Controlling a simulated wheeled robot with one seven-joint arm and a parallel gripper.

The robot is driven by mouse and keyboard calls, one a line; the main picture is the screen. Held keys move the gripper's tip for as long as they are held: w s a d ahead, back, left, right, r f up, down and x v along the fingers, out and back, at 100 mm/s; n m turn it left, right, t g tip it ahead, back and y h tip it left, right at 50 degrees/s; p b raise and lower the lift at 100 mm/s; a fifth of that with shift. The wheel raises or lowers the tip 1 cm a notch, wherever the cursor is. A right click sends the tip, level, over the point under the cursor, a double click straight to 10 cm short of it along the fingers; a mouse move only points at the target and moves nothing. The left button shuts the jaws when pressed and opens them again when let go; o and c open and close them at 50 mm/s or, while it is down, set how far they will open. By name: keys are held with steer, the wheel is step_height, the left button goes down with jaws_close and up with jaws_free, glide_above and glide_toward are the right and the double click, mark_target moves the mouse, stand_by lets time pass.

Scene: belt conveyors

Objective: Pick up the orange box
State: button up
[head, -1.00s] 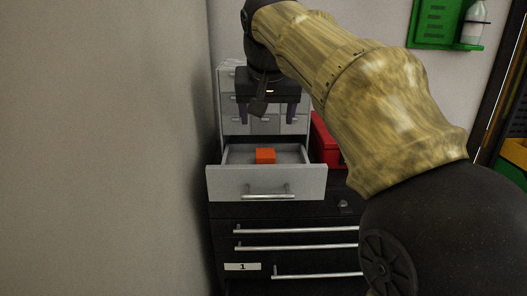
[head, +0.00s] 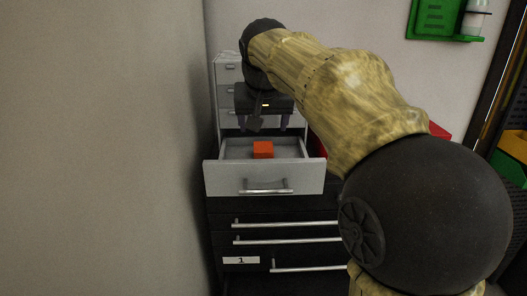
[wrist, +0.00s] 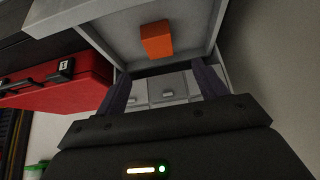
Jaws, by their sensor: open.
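The orange box (head: 263,149) is a small block lying inside an open grey drawer (head: 264,179), near its middle. In the wrist view the orange box (wrist: 157,40) shows inside the drawer, beyond my fingertips. My gripper (head: 263,128) is open and empty, with its two dark fingers pointing down. In the head view it hangs above and behind the box, in front of the cabinet's upper drawers. In the wrist view my gripper (wrist: 160,75) has its fingers wide apart, and the box lies roughly between their lines, clear of both.
The small grey drawer cabinet (head: 229,73) stands on a black tool chest (head: 225,218) close to the left wall (head: 100,150). A red case (wrist: 60,80) stands beside the cabinet. A green holder (head: 436,20) hangs on the back wall.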

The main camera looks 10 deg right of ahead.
mark_target(263, 146)
steer(key=p+x, duration=0.1)
steer(key=x, duration=0.5)
steer(key=p+x, duration=0.2)
steer(key=x, duration=0.3)
steer(key=shift+w+d+f, duration=0.1)
steer(key=shift+d+f, duration=0.05)
stand_by(0.4)
steer(key=c, duration=1.1)
